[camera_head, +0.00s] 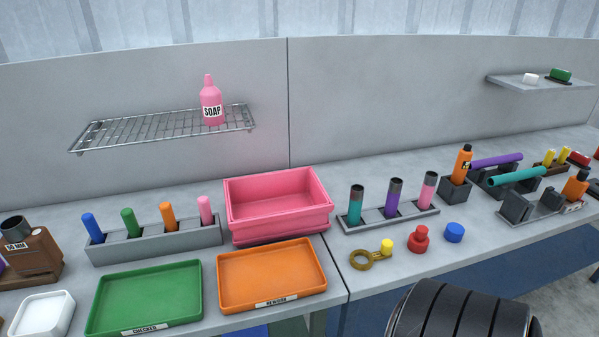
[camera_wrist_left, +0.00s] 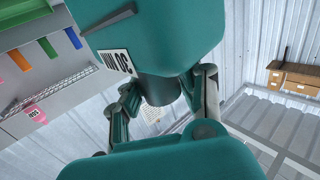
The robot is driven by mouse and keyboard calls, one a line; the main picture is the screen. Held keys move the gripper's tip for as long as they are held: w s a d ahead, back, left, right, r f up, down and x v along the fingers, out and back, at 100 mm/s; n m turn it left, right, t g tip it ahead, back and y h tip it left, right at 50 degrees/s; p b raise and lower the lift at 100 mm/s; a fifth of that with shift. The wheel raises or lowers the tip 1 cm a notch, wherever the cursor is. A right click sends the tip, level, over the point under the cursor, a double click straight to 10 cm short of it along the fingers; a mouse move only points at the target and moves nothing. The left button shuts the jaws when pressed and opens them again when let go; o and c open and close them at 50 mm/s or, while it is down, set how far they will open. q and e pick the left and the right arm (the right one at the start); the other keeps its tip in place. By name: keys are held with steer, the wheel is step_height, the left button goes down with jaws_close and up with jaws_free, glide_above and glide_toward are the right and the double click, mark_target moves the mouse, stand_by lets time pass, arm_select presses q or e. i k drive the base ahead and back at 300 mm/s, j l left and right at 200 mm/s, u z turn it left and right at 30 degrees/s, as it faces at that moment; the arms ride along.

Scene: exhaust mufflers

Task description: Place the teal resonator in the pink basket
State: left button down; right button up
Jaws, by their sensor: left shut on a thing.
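The teal resonator (camera_wrist_left: 160,32), a large teal body with an upside-down white label and a darker pipe stub, fills the upper middle of the left wrist view. My left gripper (camera_wrist_left: 163,92) is shut on its pipe stub, with one finger on each side. My left gripper and the resonator do not show in the head view. The pink basket (camera_head: 283,229) stands on the grey bench in the middle of the head view; its visible inside is empty. My right gripper is in neither view.
A green tray (camera_head: 146,299) and an orange tray (camera_head: 271,276) lie in front of the basket. A rack of coloured pegs (camera_head: 156,240) stands to its left and a rack of tubes (camera_head: 388,217) to its right. A wire shelf (camera_head: 165,130) with a soap bottle (camera_head: 211,101) hangs behind.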

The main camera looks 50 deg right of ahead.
mark_target(281, 230)
steer(key=k+l+z, duration=0.1)
steer(key=z, duration=0.25)
steer(key=k+l+z, duration=0.1)
steer(key=l+z, duration=0.25)
steer(key=z, duration=0.3)
steer(key=k+l, duration=0.05)
